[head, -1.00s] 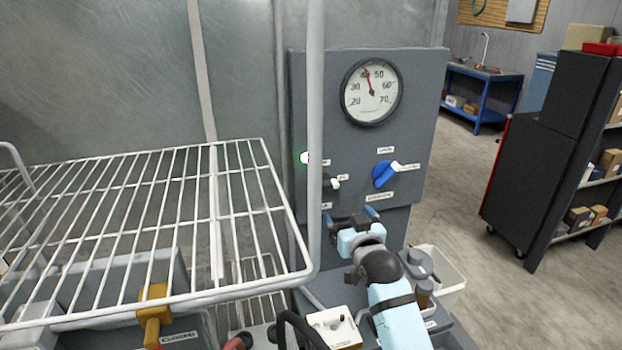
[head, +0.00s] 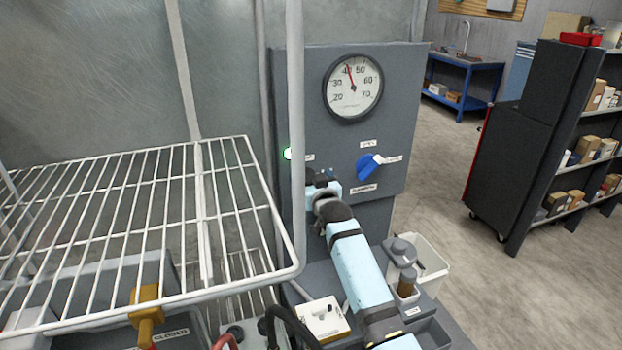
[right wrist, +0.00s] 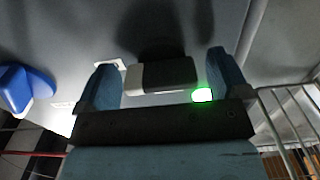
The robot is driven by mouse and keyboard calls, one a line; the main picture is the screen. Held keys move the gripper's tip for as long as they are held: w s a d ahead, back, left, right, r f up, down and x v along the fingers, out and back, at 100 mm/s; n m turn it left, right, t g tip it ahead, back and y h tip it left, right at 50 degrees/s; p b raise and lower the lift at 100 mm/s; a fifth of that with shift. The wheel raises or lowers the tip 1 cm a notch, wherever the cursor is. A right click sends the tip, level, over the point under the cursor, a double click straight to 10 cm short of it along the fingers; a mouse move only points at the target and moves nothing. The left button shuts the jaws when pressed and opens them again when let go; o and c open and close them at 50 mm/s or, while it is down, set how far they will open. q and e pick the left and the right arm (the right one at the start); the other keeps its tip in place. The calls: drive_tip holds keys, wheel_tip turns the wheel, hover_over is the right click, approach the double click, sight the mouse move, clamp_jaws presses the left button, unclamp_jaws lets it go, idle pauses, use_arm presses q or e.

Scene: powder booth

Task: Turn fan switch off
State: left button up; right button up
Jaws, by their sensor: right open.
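The fan switch is a dark toggle with a white tip (right wrist: 165,75) on the grey control panel (head: 390,110). In the right wrist view it sits between my two blue fingers. In the head view my gripper hides it. My right gripper (head: 321,180) is open at the panel's lower left, with a finger on each side of the switch; I cannot tell whether either touches it. A green lamp (head: 288,154) is lit on the panel, and it also shows by the right finger in the right wrist view (right wrist: 202,95). My left gripper is out of view.
A blue rotary knob (head: 368,167) is right of my gripper, and a round gauge (head: 353,87) is above. A white wire rack (head: 150,300) and an upright post (head: 296,120) stand close on the left. A white bin (head: 432,262) is at the lower right.

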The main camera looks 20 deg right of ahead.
drive_tip(key=c, duration=0.9)
drive_tip(key=shift+c, duration=0.2)
